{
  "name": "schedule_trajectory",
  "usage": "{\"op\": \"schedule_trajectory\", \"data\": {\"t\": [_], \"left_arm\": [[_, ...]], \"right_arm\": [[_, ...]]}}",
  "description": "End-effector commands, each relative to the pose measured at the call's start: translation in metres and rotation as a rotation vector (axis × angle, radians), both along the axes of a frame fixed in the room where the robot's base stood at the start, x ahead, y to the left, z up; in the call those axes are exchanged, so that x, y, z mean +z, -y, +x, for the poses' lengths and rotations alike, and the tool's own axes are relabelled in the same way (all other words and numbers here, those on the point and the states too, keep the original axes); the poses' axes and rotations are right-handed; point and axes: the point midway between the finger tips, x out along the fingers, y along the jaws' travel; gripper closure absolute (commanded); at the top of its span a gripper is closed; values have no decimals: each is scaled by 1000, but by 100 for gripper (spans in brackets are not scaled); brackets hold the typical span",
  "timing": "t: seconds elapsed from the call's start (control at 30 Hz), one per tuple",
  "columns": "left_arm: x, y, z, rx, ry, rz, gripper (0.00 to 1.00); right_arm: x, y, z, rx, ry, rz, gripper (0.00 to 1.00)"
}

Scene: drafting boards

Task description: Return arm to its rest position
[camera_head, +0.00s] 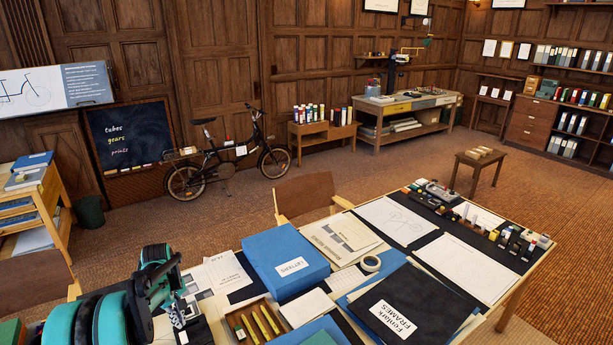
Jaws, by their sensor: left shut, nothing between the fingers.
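My left arm comes in at the lower left, teal and black. My left gripper (181,322) points down beside the papers at the desk's left part and is shut with nothing held. Whether its tips touch anything below is hard to tell. My right arm and gripper are not in view.
The desk (541,254) carries a blue LETTERS box (286,262), a black Fenlark FRAMES folder (411,309), a wooden tray (233,318) with yellow items and a tape roll (370,263). A chair (305,193) stands behind it. Open carpet lies beyond.

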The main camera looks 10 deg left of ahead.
Motion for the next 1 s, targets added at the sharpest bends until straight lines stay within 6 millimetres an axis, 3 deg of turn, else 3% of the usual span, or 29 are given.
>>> {"op": "schedule_trajectory", "data": {"t": [0.27,0.5,0.63,0.8,1.0], "left_arm": [[67,83,-21,-275,119,69,100],[107,163,-70,-572,251,155,100],[115,201,-103,-729,323,205,100],[109,242,-148,-927,416,275,100],[92,271,-185,-1096,499,343,100]], "right_arm": [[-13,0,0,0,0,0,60],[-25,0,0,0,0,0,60],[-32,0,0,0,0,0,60],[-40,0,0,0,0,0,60],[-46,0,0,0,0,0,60]]}}
